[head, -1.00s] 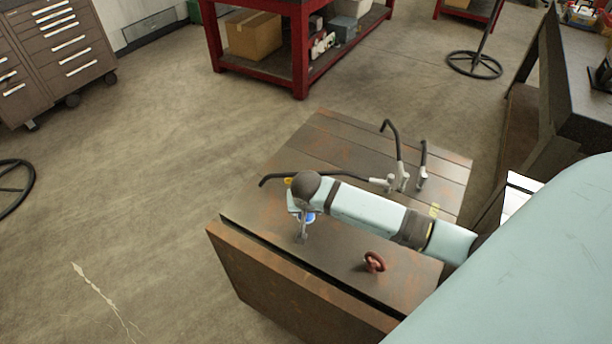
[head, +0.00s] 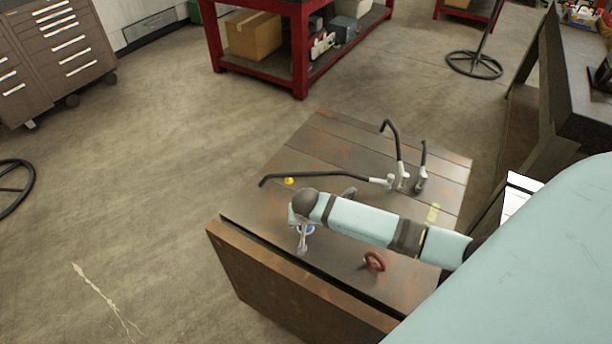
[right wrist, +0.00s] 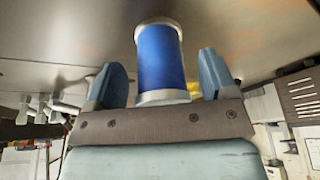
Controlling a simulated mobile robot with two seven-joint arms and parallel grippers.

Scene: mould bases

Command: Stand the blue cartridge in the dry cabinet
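The blue cartridge (right wrist: 162,58), a blue cylinder with silver ends, is between the fingers of my right gripper (right wrist: 163,80) in the right wrist view. A gap shows on each side of it, so the gripper looks open around it. Its far end seems to rest on a flat metal surface. In the head view my right gripper (head: 302,242) points down over the near part of the rusty steel block (head: 335,245); a bit of the cartridge's blue (head: 310,229) shows beside it. I cannot pick out the dry cabinet for certain. My left gripper is not in view.
Black bent hoses on fittings (head: 400,170) and a small yellow piece (head: 289,181) are on the block behind my arm. A red ring (head: 374,261) is to the right of the gripper. A brown drawer cabinet (head: 60,55) and a red bench (head: 300,60) stand farther back.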

